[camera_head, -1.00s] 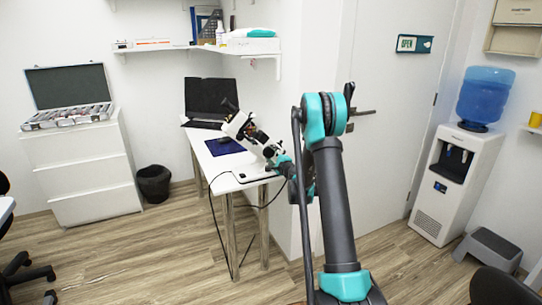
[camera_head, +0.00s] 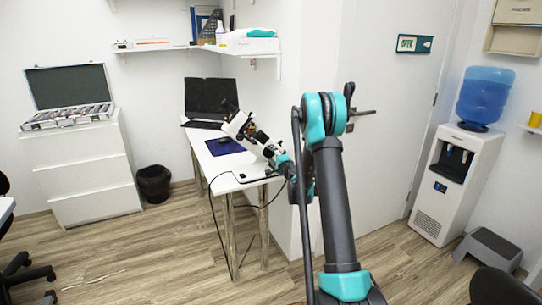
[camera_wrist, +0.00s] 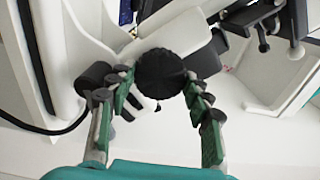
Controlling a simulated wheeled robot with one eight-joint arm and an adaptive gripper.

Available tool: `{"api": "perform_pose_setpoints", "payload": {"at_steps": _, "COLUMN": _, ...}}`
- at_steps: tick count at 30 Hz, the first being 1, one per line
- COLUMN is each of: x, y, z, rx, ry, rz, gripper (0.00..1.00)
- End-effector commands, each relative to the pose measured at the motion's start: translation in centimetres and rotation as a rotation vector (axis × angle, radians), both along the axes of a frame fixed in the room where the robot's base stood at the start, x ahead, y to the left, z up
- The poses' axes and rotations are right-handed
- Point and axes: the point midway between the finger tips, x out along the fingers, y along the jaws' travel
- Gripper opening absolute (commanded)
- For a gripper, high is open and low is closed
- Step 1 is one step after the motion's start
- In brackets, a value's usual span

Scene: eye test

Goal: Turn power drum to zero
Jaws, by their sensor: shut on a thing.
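A white instrument with black parts (camera_head: 237,122) stands tilted on the narrow white desk. Its power drum, a round black ribbed knob (camera_wrist: 161,70), fills the middle of the wrist view. My gripper (camera_wrist: 158,88) has its two green-padded fingers closed on the drum, one on the left side and one on the right. In the head view my gripper (camera_head: 274,154) reaches the instrument from the right, and the drum is too small to make out there. No scale marking is readable.
A white desk (camera_head: 219,163) bears a laptop (camera_head: 210,95) behind the instrument and a dark blue mat (camera_head: 222,147). A black cable hangs at the desk's front. A shelf (camera_head: 205,47) is above. A door is to the right; the floor in front is clear.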

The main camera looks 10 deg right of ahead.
Motion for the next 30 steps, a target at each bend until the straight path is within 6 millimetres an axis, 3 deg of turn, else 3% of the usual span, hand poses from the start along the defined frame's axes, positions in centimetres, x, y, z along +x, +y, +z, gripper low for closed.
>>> {"api": "perform_pose_setpoints", "payload": {"at_steps": 1, "x": -0.15, "y": 0.05, "z": -0.07, "rx": -0.001, "ry": 0.001, "rz": 0.002, "gripper": 0.21}}
{"api": "perform_pose_setpoints", "payload": {"at_steps": 2, "x": -0.15, "y": 0.05, "z": -0.07, "rx": -0.001, "ry": 0.001, "rz": 0.002, "gripper": 0.53}}
{"api": "perform_pose_setpoints", "payload": {"at_steps": 6, "x": -0.11, "y": 0.04, "z": -0.05, "rx": -0.001, "ry": 0.000, "rz": 0.001, "gripper": 0.71}}
{"api": "perform_pose_setpoints", "payload": {"at_steps": 20, "x": -0.04, "y": -0.01, "z": -0.03, "rx": 0.035, "ry": 0.011, "rz": 0.000, "gripper": 0.71}}
{"api": "perform_pose_setpoints", "payload": {"at_steps": 30, "x": -0.02, "y": 0.00, "z": -0.02, "rx": 0.335, "ry": 0.109, "rz": 0.000, "gripper": 0.71}}
